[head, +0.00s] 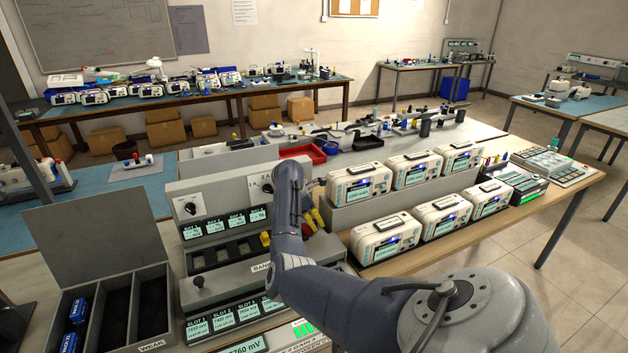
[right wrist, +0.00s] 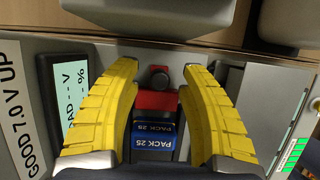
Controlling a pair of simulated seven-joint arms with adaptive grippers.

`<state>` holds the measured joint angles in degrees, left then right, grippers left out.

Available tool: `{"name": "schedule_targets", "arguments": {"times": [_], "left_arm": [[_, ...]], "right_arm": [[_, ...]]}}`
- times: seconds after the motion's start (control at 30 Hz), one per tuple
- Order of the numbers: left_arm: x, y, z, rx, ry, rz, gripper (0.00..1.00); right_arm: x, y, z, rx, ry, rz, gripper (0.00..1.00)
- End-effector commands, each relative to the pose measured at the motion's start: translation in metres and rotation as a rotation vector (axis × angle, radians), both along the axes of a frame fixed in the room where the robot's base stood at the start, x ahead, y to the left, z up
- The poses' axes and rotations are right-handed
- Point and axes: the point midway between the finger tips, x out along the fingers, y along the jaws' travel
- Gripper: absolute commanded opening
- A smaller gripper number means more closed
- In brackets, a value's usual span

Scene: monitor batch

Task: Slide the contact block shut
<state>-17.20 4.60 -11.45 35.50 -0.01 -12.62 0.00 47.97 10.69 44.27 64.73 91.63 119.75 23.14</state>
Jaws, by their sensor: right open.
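A red block (right wrist: 157,101) with a round black knob (right wrist: 159,80) shows in the right wrist view, apparently the contact block. A blue pack marked PACK 25 (right wrist: 154,135) sits in the slot just below it in the picture; I cannot tell whether they touch. My right gripper (right wrist: 158,72) is open, its yellow fingers on either side of the block and knob, with visible gaps. In the head view the right gripper (head: 312,222) is partly hidden by my own arm, which also hides the block. My left gripper is in neither view.
A display (right wrist: 72,110) reading dashes stands left of the slot. In the head view, a grey slotted rig (head: 215,252) is left of my arm, beside an open box (head: 145,285) holding blue packs. White monitors (head: 385,233) stand close on the right.

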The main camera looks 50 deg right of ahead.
Motion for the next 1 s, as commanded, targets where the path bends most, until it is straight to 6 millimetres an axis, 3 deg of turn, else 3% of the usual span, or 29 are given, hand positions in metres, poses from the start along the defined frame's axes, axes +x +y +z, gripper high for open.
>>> {"name": "schedule_targets", "arguments": {"times": [0.47, 0.83, 1.0], "left_arm": [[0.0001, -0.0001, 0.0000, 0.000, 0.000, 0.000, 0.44], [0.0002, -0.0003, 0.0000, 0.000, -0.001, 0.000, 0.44], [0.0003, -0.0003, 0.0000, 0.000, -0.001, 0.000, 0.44]], "right_arm": [[-0.0009, -0.0021, -0.0059, 0.000, -0.002, -0.001, 0.45], [-0.0008, -0.0020, -0.0058, 0.000, -0.002, -0.001, 0.02], [-0.0010, -0.0022, -0.0058, 0.000, 0.000, -0.001, 0.00]]}}
